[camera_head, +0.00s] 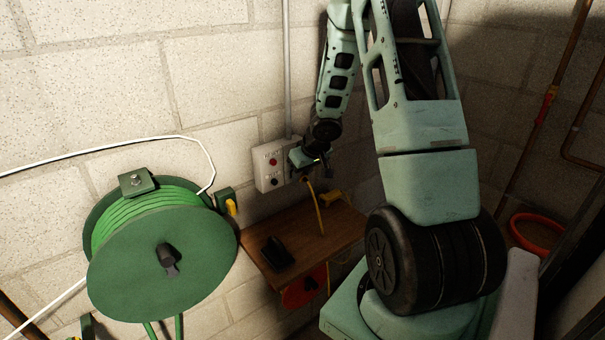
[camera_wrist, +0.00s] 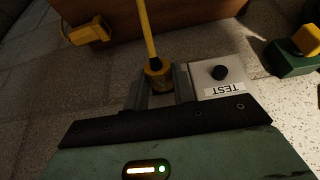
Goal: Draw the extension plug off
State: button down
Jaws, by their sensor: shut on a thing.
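The extension plug (camera_wrist: 156,76) is yellow, with a yellow cable (camera_wrist: 146,28) leaving it. My gripper (camera_wrist: 161,83) is shut on it, one finger on each side. In the head view my gripper (camera_head: 307,167) is at the right side of the white wall box (camera_head: 264,168), and the yellow cable (camera_head: 317,210) drops from it to the wooden shelf. The wall box also shows in the wrist view (camera_wrist: 233,88), with a black knob and a TEST label. The plug's front end and any socket are hidden by the gripper, so I cannot tell whether it is seated.
The wooden shelf (camera_head: 335,238) below carries a black object (camera_head: 276,252) and a yellow connector (camera_head: 331,196). A green hose reel (camera_head: 160,250) stands out at the left, beside a small green-and-yellow fitting (camera_head: 228,203). An orange-red reel (camera_head: 304,288) hangs under the shelf.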

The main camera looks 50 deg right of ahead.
jog(key=shift+s+r, duration=0.15)
jog(key=shift+s, duration=0.15)
jog(key=shift+s+a+b, duration=0.2)
jog(key=shift+s+b, duration=0.1)
jog(key=shift+s, duration=0.5)
jog(key=shift+s+a+b, duration=0.2)
jog(key=shift+s+b, duration=0.15)
jog(key=shift+s, duration=0.4)
jog(key=shift+s+a+b, duration=0.2)
jog(key=shift+s+b, duration=0.1)
jog(key=shift+s, duration=0.5)
